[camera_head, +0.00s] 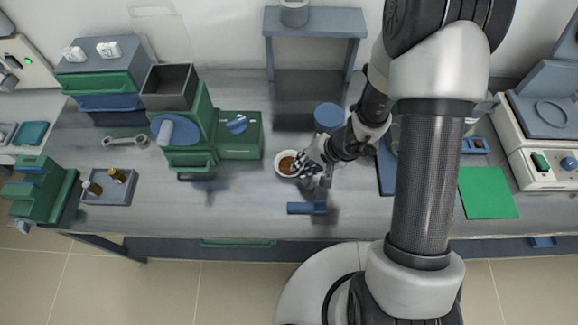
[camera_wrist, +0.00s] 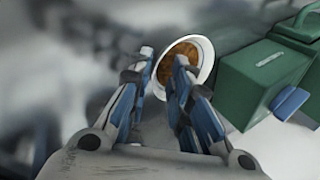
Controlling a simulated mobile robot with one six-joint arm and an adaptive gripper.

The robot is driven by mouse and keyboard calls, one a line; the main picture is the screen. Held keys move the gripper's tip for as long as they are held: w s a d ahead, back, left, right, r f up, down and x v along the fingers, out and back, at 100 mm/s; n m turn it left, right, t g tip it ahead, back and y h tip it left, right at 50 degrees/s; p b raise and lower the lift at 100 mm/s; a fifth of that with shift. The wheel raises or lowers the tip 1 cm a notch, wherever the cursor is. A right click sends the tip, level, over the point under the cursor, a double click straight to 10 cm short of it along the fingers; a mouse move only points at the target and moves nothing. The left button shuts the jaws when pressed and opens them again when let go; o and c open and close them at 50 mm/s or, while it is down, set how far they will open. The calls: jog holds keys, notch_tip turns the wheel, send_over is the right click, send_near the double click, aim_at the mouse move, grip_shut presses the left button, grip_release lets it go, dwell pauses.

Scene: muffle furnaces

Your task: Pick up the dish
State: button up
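The dish (camera_head: 278,158) is a small round white bowl with brown contents, on the grey bench just left of my gripper (camera_head: 304,166). In the wrist view the dish (camera_wrist: 208,58) lies at and beyond the fingertips of my gripper (camera_wrist: 164,58). The fingers are partly apart, with part of the dish and its brown contents showing in the gap. The right finger covers part of the near side of the dish. I cannot tell whether either finger touches the rim.
A green box (camera_head: 240,140) stands left of the dish, and a blue round object (camera_head: 329,116) behind it. A blue block (camera_head: 306,208) lies in front. A grey stand (camera_head: 315,22) is at the back. The bench left of the blue block is clear.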

jog(key=shift+a+f, duration=0.15)
jog(key=shift+f, duration=0.15)
grip_shut()
dwell(0.3)
jog(key=shift+r, duration=0.1)
